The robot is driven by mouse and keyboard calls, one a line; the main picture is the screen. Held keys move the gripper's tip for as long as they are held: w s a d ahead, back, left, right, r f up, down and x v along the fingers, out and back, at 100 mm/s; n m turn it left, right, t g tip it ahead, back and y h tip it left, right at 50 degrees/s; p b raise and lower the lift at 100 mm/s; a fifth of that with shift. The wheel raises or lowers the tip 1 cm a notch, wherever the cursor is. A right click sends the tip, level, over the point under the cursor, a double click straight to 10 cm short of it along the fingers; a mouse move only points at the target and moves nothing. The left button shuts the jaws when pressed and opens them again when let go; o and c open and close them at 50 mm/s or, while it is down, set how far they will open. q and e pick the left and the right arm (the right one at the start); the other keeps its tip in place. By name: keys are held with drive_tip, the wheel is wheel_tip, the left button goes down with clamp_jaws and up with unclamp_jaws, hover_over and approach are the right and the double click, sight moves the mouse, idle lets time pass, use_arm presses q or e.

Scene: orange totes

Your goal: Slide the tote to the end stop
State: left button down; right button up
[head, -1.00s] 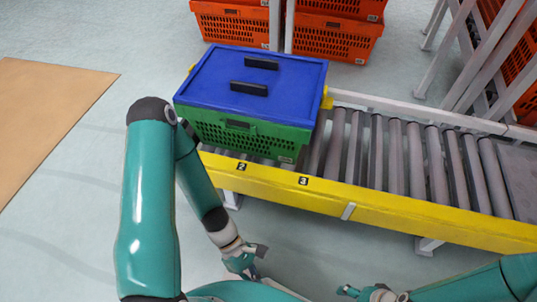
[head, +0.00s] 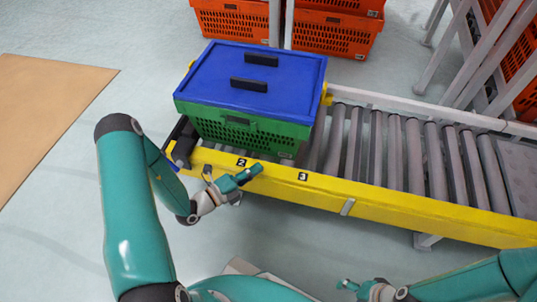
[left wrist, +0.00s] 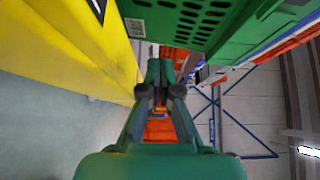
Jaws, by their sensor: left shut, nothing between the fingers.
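The green tote (head: 250,132) with a blue lid (head: 215,75) and two dark lid handles sits upright at the left end of the roller conveyor (head: 395,150). Its green wall (left wrist: 240,30) fills the top right of the left wrist view. My left gripper (head: 255,172) is shut and empty, over the yellow front rail (head: 400,204) near the label 2, just in front of the tote. Its closed fingers (left wrist: 160,75) point forward in the left wrist view, apart from the tote wall. My right gripper (head: 348,285) is at the bottom edge, partly cut off. I cannot make out an end stop.
Bare rollers run right from the tote to a grey plate (head: 516,180). Orange crates (head: 335,38) are stacked behind the conveyor, and a rack with sloping grey posts (head: 482,55) stands at the back right. A tan floor panel (head: 45,110) lies at left.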

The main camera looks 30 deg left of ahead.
sight(276, 147)
use_arm(q)
drive_tip(key=b+x, duration=0.1)
drive_tip(key=x, duration=0.2)
drive_tip(key=shift+w+d+f, duration=0.1)
drive_tip(key=shift+w+d, duration=0.15)
drive_tip(key=shift+w, duration=0.05)
drive_tip(key=w, duration=0.1)
drive_tip(key=w+a+b, duration=0.1)
drive_tip(key=w, duration=0.1)
drive_tip(key=shift+w+a, duration=0.1)
drive_tip(key=shift+w, duration=0.05)
drive_tip(key=shift+w+a, duration=0.15)
drive_tip(key=shift+w, duration=0.25)
